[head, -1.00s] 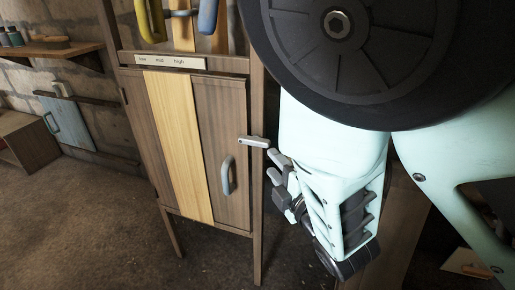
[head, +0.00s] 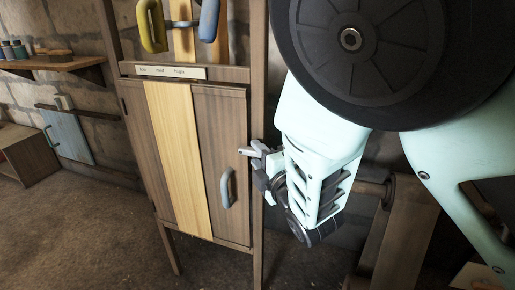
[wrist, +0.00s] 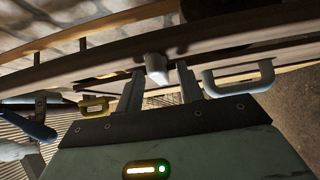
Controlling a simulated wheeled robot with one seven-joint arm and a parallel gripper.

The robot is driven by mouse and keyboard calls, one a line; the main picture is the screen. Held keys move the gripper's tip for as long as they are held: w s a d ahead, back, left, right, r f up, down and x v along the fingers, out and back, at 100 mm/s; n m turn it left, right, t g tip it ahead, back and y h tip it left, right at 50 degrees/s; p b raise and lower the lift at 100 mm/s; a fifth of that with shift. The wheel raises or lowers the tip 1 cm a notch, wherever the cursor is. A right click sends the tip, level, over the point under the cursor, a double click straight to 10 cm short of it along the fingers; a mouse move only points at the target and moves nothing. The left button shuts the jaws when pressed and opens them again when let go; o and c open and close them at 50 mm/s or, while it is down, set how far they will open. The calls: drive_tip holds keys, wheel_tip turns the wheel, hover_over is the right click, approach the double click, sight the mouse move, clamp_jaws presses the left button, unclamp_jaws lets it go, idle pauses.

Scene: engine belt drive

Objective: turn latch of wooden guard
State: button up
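The wooden guard (head: 220,130) is a brown panel door with a pale yellow stripe, closed in its frame. Its light grey latch (head: 246,152) sits at the right edge of the door, on the frame post, and lies roughly level, pointing left over the door. My gripper (head: 260,165) is at the latch from the right, and its fingers hide part of it. In the wrist view the latch (wrist: 157,68) lies between the two open fingers of my gripper (wrist: 160,88), with a gap visible beside it.
A grey-blue pull handle (head: 227,188) is on the door below the latch; it also shows in the wrist view (wrist: 238,80). Yellow and blue handles (head: 152,25) hang above the label strip (head: 170,72). A shelf (head: 50,63) is at the far left.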

clamp_jaws()
drive_tip(key=shift+f+b, duration=0.15)
drive_tip(key=shift+b, duration=0.3)
drive_tip(key=shift+f+m+t+b, duration=0.25)
drive_tip(key=shift+m+b, duration=0.25)
drive_tip(key=shift+b, duration=0.35)
drive_tip(key=t+b, duration=0.1)
drive_tip(key=b, duration=0.1)
drive_tip(key=m+b, duration=0.1)
drive_tip(key=shift+f+m+t+y+b, duration=0.25)
drive_tip(key=shift+m+t+y+b, duration=0.05)
drive_tip(key=shift+t+b, duration=0.05)
drive_tip(key=m+t+b, duration=0.3)
drive_tip(key=m+b, duration=0.1)
drive_tip(key=b, duration=0.1)
drive_tip(key=shift+a+h+b, duration=0.1)
drive_tip(key=shift+h+b, duration=0.2)
drive_tip(key=shift+h, duration=0.1)
drive_tip(key=shift+r+m, duration=0.15)
drive_tip(key=shift+m, duration=0.15)
